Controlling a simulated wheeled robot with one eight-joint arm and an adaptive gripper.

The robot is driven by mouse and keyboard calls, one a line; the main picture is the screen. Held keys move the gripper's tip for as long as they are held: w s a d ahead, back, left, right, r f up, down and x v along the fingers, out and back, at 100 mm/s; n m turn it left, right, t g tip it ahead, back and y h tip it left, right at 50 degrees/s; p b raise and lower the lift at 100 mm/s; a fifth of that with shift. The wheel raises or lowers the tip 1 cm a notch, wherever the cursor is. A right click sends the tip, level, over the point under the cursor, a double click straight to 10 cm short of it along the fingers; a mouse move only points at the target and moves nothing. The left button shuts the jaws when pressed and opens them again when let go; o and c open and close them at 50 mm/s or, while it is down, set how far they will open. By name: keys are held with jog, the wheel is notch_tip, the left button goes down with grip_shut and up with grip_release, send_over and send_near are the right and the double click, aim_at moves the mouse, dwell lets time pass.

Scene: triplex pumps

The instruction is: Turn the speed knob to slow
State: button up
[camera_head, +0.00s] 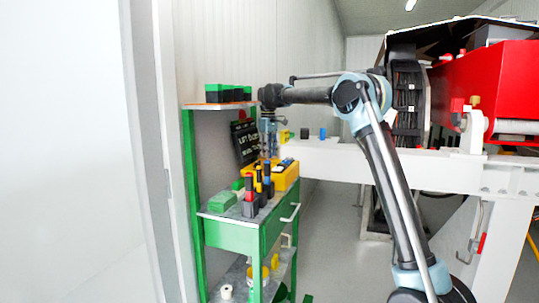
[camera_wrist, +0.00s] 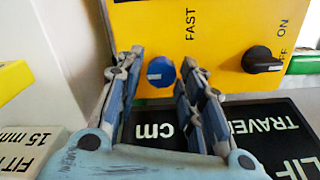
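The yellow control box (camera_head: 290,171) sits on the green workbench in the head view. It also fills the upper part of the wrist view (camera_wrist: 222,80). A round blue knob (camera_wrist: 160,71) is on its face, with the word FAST printed above and to its right. No SLOW label shows. My gripper (camera_wrist: 161,60) is open, with one finger on each side of the blue knob in the picture; contact is unclear. In the head view my gripper (camera_head: 269,146) points down above the bench by the box, its fingertips hard to make out.
A black knob (camera_wrist: 262,60) marked ON and OFF is right of the blue knob. A black lettered board (camera_head: 243,141) stands behind my gripper. Handled tools (camera_head: 250,195) stand at the bench front. A green block (camera_head: 222,201) lies to their left.

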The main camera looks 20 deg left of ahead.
notch_tip(320, 180, up, 12)
jog(key=shift+f, duration=0.25)
dwell(0.4)
jog(key=shift+d, duration=0.1)
